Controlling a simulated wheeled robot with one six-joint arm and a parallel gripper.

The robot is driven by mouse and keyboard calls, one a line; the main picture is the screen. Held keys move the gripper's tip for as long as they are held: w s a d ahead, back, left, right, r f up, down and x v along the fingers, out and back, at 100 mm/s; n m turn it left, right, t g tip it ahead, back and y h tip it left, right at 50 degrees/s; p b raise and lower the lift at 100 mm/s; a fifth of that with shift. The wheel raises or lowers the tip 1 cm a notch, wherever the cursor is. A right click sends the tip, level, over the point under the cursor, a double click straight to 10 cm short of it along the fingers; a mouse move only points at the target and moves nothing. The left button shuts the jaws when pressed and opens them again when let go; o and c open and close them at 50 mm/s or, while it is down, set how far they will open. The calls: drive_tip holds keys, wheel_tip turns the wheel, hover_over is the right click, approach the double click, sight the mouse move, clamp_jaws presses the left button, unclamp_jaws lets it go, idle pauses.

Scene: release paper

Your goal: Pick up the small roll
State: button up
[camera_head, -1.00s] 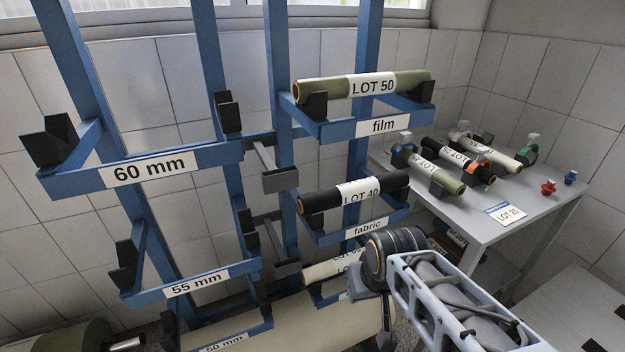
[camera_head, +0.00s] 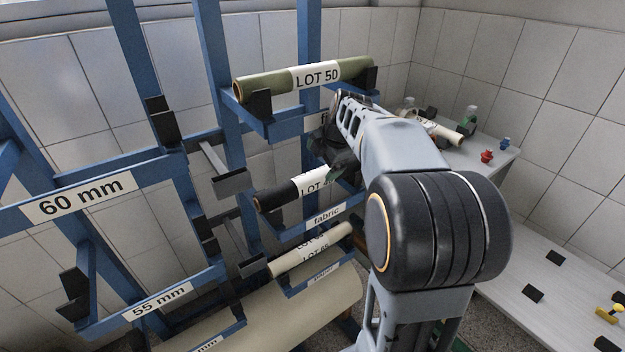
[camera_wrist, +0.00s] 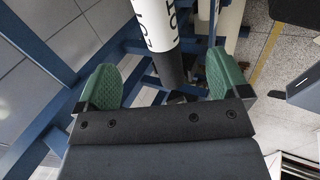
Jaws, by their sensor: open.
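Several small rolls are in view. A black roll labelled LOT 4-something (camera_head: 277,196) lies on the blue "fabric" cradle; my arm hides its right end. A green roll labelled LOT 50 (camera_head: 265,86) lies on the cradle above. Cream rolls (camera_head: 292,262) lie on the lower cradle. My gripper (camera_wrist: 162,82) is open, its green pads apart. In the wrist view the black roll with its white label (camera_wrist: 160,30) runs between the pads; whether the pads are level with it I cannot tell. In the head view the gripper is partly hidden at the black roll's right end.
The blue rack (camera_head: 215,75) has uprights and arms close to my gripper. Its left arms, marked 60 mm (camera_head: 80,197) and 55 mm (camera_head: 157,301), are empty. A grey table (camera_head: 508,158) with red and blue knobs stands behind my arm. A big cream roll (camera_head: 270,318) lies low.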

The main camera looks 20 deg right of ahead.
sight(314, 176)
drive_tip(key=shift+n, duration=0.3)
drive_tip(key=x, duration=0.5)
drive_tip(key=p+x, duration=0.1)
drive_tip(key=x, duration=0.2)
drive_tip(key=shift+w+d+f, duration=0.1)
drive_tip(key=shift+w+d, duration=0.2)
drive_tip(key=shift+w, duration=0.05)
drive_tip(key=shift+p+x, duration=0.95)
drive_tip(key=shift+x, duration=1.75)
drive_tip(key=shift+c, duration=0.2)
drive_tip(key=c, duration=1.2)
